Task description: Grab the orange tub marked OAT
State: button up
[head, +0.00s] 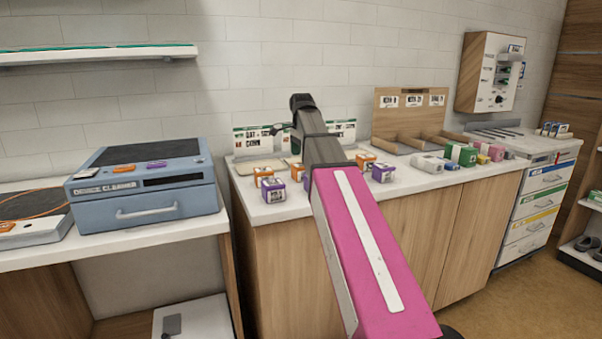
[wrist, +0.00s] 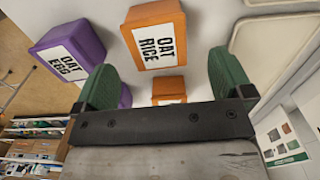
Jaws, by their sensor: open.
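In the wrist view an orange tub (wrist: 157,20) has a white label reading OAT RICE. It stands just past the gap between the fingertips, apart from both. A second orange block (wrist: 168,86) shows between the fingers, partly hidden by my gripper body; no label is readable on it. My gripper (wrist: 165,72) is open and empty, with green finger pads.
A purple tub marked OAT EGG (wrist: 86,36) stands left of the orange tub in the wrist view. Another purple tub (wrist: 125,96) is partly behind the left finger. Shallow trays (wrist: 243,45) lie to the right. A blue device cleaner (head: 146,185) stands left of the counter.

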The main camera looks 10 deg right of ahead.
aim_at(301, 164)
jog(key=shift+s+f, duration=0.15)
jog(key=shift+f, duration=3.35)
jog(key=c, duration=1.1)
